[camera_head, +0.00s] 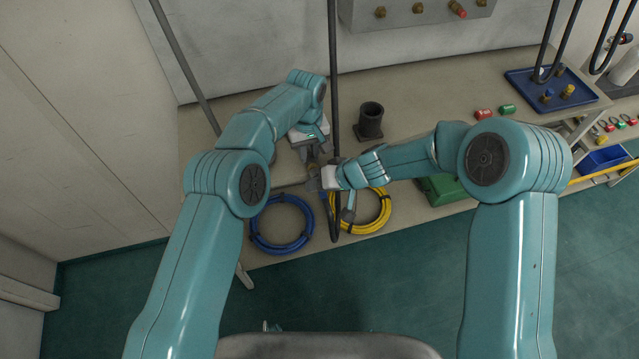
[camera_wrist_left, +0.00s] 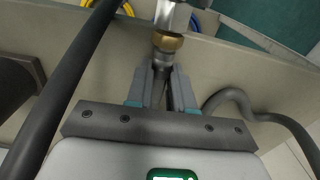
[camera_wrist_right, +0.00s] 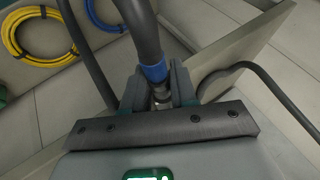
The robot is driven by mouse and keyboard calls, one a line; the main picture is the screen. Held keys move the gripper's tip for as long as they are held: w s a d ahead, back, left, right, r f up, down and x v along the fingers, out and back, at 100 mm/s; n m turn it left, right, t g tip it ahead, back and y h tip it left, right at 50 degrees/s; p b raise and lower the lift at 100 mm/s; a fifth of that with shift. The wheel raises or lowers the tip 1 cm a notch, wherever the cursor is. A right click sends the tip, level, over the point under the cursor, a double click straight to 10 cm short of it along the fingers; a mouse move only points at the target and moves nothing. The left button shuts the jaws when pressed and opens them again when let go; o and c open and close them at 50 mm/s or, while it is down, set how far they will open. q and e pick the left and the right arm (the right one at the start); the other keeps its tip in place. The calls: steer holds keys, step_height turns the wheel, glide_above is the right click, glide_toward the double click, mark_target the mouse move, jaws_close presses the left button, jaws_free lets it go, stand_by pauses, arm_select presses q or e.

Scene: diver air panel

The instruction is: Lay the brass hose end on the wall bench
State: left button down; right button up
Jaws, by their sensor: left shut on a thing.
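The brass hose end (camera_wrist_left: 168,43), a metal fitting with a brass collar, is between the fingers of my left gripper (camera_wrist_left: 164,82). In the head view my left gripper (camera_head: 313,162) is shut on it above the wall bench (camera_head: 240,115). My right gripper (camera_head: 318,182) is close in front of it. In the right wrist view the right fingers (camera_wrist_right: 158,85) close around a metal fitting with a blue collar (camera_wrist_right: 155,72) on a dark hose. Whether the two fittings touch is hidden.
A blue hose coil (camera_head: 262,240) and a yellow hose coil (camera_head: 375,222) are at the bench's front. A dark cup-shaped holder (camera_head: 370,118) stands behind. A blue tray (camera_head: 525,82) is at right. A dark hose (camera_head: 333,60) hangs in front of the bench. Bare bench lies at left.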

steer(key=shift+c, duration=0.7)
arm_select(q)
steer(key=c, duration=0.9)
jaws_free()
arm_select(e)
jaws_close()
steer(key=shift+r, duration=0.2)
arm_select(q)
steer(key=shift+r+p, duration=0.95)
steer(key=shift+r, duration=6.05)
arm_select(e)
steer(key=shift+r, duration=1.15)
